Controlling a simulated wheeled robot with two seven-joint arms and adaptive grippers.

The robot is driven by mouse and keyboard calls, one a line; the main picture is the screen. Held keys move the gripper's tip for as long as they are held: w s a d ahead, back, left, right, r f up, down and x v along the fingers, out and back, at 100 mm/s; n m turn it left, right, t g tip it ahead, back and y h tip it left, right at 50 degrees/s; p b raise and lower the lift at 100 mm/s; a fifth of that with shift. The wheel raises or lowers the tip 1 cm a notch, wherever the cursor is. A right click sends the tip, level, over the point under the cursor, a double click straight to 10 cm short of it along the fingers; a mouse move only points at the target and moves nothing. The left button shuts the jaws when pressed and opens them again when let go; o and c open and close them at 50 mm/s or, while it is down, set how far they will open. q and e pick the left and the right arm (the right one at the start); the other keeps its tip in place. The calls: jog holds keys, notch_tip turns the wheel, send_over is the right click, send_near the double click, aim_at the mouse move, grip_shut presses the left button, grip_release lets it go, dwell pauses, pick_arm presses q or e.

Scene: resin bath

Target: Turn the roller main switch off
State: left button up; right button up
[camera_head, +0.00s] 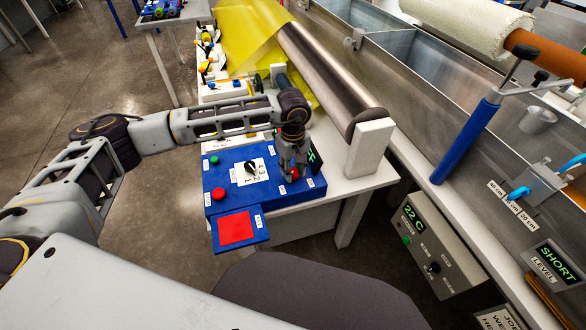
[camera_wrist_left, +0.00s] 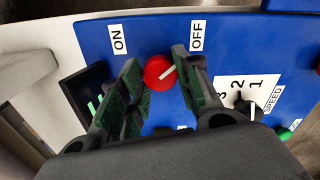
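The main switch is a red round knob with a white pointer line, on the blue control panel (camera_head: 228,182). In the left wrist view the knob (camera_wrist_left: 159,73) sits below and between the ON label (camera_wrist_left: 118,39) and the OFF label (camera_wrist_left: 197,36). Its pointer slants up and right, toward OFF. My left gripper (camera_head: 291,170) reaches down over the knob and partly hides it in the head view. In the wrist view its fingers (camera_wrist_left: 157,75) stand apart on either side of the knob, the right one close to its edge. My right gripper is not in view.
The panel also has a black speed dial (camera_head: 251,168), a red button (camera_head: 218,194), a green button (camera_head: 214,160) and a red pad (camera_head: 236,228). Behind my left wrist lie the steel roller (camera_head: 325,78) and its white end block (camera_head: 370,148). A metal bath (camera_head: 430,95) stands to the right.

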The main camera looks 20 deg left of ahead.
aim_at(293, 171)
pick_arm(q)
jog(key=o, duration=0.4)
jog(key=shift+o, duration=0.2)
jog(key=shift+r, duration=0.1)
notch_tip(293, 171, up, 12)
dwell(0.6)
dwell(0.5)
